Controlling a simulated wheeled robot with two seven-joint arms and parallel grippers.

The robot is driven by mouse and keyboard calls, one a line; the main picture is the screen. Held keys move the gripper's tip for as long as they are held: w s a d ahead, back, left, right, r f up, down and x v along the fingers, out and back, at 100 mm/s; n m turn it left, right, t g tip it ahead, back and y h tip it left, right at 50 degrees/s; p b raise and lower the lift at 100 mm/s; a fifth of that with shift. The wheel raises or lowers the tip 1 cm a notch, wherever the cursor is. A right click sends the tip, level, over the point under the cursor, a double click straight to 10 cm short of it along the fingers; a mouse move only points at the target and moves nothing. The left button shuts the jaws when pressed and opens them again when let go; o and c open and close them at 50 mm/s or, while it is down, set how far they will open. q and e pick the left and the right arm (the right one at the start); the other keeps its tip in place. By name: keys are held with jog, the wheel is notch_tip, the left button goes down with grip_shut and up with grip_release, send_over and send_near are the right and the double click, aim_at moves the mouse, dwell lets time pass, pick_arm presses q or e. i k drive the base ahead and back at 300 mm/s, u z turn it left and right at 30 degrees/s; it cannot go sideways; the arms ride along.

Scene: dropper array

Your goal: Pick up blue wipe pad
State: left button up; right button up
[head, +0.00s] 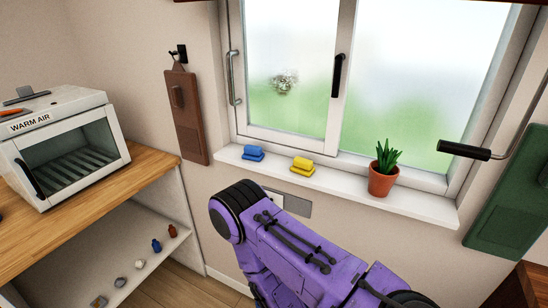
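The blue wipe pad (254,153) lies on the white window sill (415,206), near its left end. A yellow pad (302,165) of similar shape lies to its right on the same sill. My purple right arm reaches in from the lower right, its black-ringed joint below the sill and the pads. Neither gripper's fingers show in the head view. The blue pad is unobstructed and nothing touches it from above.
A potted plant (383,180) stands on the sill right of the pads. The window (338,75) has metal and black handles. A warm air oven (68,148) sits on a wooden counter at left. Small bottles and stones lie on the shelf below. A green panel (512,205) hangs at right.

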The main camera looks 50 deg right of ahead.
aim_at(252, 153)
jog(key=k, duration=0.25)
jog(key=z, duration=0.9)
